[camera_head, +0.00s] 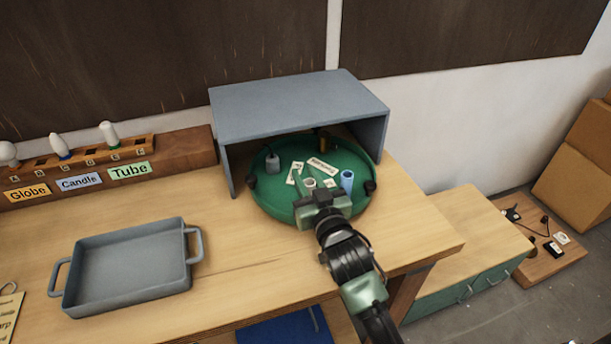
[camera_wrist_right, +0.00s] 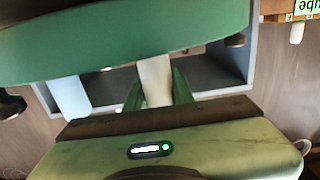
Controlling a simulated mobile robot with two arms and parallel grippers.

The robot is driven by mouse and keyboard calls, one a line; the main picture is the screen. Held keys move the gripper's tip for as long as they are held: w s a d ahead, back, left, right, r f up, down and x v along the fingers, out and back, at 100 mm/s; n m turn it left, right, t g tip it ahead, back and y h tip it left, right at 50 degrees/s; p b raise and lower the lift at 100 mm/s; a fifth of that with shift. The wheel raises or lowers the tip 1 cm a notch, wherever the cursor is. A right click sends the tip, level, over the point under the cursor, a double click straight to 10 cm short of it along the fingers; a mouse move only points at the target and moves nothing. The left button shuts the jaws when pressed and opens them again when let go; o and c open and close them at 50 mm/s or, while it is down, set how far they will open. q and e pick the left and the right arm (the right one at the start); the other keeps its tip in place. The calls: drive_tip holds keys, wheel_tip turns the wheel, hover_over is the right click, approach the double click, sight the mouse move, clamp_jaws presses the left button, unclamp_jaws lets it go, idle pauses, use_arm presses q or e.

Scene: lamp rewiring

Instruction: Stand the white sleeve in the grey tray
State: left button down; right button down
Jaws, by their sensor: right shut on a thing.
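The white sleeve (camera_head: 310,183) is between the fingers of my right gripper (camera_head: 309,180), above or at the front part of the green round turntable (camera_head: 285,212). In the right wrist view, the white sleeve (camera_wrist_right: 155,80) shows between the two green fingers (camera_wrist_right: 157,90), which are shut on it. Whether its lower end touches the turntable is unclear. The grey tray (camera_head: 130,268), with a handle at each end, sits empty on the bench at the left. My left gripper is not in view.
A grey open-fronted cover (camera_head: 295,105) stands over the turntable's rear. A blue sleeve (camera_head: 347,181) stands right of my gripper; a grey item (camera_head: 272,161) and white labels (camera_head: 322,166) are on the turntable. A bulb rack (camera_head: 85,160) is behind the tray. Bench between tray and turntable is clear.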

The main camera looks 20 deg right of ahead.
drive_tip(key=shift+f, duration=0.2)
drive_tip(key=c, duration=1.2)
unclamp_jaws()
